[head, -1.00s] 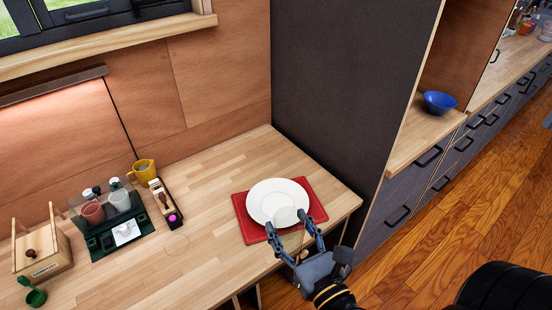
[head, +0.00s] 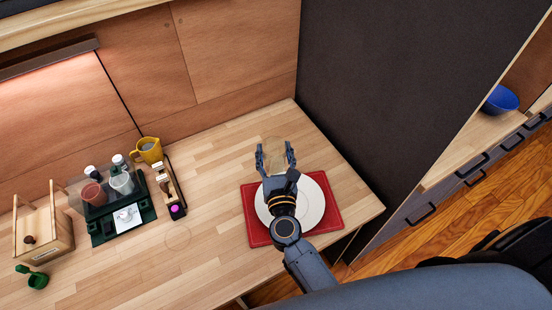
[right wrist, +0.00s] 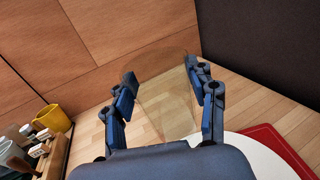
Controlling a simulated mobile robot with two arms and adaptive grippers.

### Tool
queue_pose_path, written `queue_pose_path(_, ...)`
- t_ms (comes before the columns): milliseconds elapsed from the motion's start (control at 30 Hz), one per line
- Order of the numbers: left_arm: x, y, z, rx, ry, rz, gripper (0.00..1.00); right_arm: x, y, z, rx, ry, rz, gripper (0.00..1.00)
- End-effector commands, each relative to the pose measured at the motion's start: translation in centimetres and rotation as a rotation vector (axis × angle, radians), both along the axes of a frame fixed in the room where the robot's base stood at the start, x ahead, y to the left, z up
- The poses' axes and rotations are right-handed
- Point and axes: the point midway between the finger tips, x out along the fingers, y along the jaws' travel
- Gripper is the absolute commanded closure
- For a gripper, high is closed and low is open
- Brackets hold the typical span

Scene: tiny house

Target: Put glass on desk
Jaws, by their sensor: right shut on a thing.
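A clear, faintly tinted glass (head: 274,149) is between the fingers of my right gripper (head: 276,158), which is shut on it. The glass (right wrist: 168,100) stands out in the right wrist view between both fingers (right wrist: 165,88). It is over the back right part of the wooden desk (head: 215,205), behind the plate. I cannot tell whether its base touches the desk. My left gripper is not in view.
A white plate (head: 315,205) on a red mat (head: 257,231) lies under my right arm. A yellow mug (head: 149,150), a narrow box (head: 174,185), a dark tray (head: 107,227) with cups and a wooden box (head: 47,232) stand left. The desk's middle is clear.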

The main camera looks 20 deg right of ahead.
Motion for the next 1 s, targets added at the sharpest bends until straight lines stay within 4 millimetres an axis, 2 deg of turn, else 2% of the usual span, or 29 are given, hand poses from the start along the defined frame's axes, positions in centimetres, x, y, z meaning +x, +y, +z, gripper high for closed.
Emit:
queue_pose_path(33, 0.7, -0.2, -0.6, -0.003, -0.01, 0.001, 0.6, 1.3, -0.6, -0.7, -0.001, -0.004, -0.001, 0.81)
queue_pose_path(100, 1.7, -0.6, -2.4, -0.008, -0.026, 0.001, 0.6, 2.2, -1.0, -2.9, 0.001, -0.002, -0.001, 0.81)
queue_pose_path(267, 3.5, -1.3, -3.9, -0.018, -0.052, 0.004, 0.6, 4.0, -1.8, -5.0, -0.001, -0.002, 0.0, 0.81)
queue_pose_path(533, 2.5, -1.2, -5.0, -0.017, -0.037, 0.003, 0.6, 5.1, -2.4, -6.2, 0.001, -0.001, 0.0, 0.81)
queue_pose_path(800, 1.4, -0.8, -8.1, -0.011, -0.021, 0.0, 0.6, 5.4, -2.5, -9.6, -0.001, -0.002, 0.0, 0.81)
queue_pose_path(1000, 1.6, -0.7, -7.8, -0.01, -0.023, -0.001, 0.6, 5.4, -2.5, -9.4, 0.001, -0.002, 0.0, 0.81)
